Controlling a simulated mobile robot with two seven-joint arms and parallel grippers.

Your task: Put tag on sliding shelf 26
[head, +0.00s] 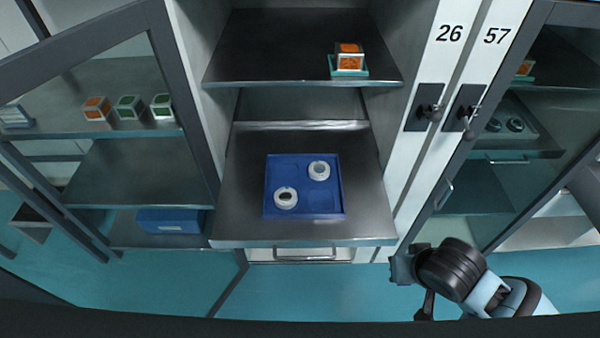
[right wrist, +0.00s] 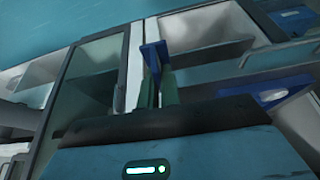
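The sliding shelf (head: 365,215) is a dark metal shelf pulled out of the open cabinet marked 26 (head: 449,33). A blue tray (head: 305,202) lies on it with two white ring-shaped parts (head: 285,197), one front left and one back right. My left gripper is out of view.
An orange cube on a teal base (head: 349,62) stands on the shelf above. An open glass door (head: 110,100) is at left, with several cubes behind it. Cabinet 57 (head: 496,35) is at right. Teal floor (head: 320,290) is clear in front.

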